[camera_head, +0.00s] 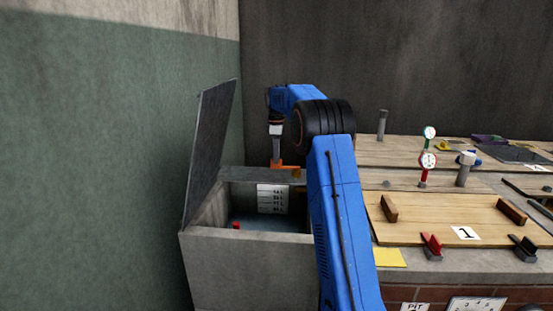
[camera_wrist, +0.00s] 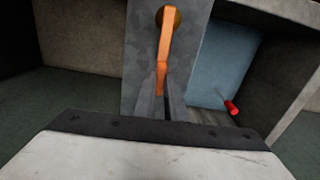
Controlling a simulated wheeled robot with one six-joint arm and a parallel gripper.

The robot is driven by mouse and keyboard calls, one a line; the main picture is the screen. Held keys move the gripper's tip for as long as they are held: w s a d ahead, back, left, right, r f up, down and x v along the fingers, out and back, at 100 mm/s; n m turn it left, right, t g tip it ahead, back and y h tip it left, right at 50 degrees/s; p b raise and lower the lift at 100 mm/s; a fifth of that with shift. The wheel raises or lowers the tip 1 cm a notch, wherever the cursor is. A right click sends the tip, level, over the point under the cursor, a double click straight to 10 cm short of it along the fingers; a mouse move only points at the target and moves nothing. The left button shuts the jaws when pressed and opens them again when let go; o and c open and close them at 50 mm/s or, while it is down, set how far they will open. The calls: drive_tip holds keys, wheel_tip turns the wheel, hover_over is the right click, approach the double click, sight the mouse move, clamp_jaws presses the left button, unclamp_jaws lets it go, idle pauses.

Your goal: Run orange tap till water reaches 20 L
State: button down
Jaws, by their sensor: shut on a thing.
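The orange tap (camera_head: 284,166) is at the back of an open-lidded concrete tank (camera_head: 245,237), on a grey ledge across it. In the wrist view the orange tap handle (camera_wrist: 165,50) runs from a brass hub (camera_wrist: 170,18) toward my gripper (camera_wrist: 162,105), and its end is between the shut fingers. In the head view my gripper (camera_head: 276,155) points down at the tap, partly hidden by my arm. Blue-grey water (camera_head: 255,222) lies in the tank. A white level scale (camera_head: 271,198) with dark marks stands on the back wall; its numbers are too small to read.
A small red object (camera_head: 236,226) is in the tank near its front wall, also seen in the wrist view (camera_wrist: 231,107). The raised lid (camera_head: 211,145) stands at left. Wooden boards (camera_head: 430,215) with handles, gauges and a yellow card (camera_head: 389,257) are at right.

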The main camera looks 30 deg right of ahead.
drive_tip(key=shift+w+d+r+m, duration=0.1)
drive_tip(key=shift+w+d+m, duration=0.05)
drive_tip(key=shift+w+m, duration=0.15)
drive_tip(key=c, duration=1.8)
unclamp_jaws()
wheel_tip(320, 180, up, 17)
drive_tip(key=shift+r, duration=0.15)
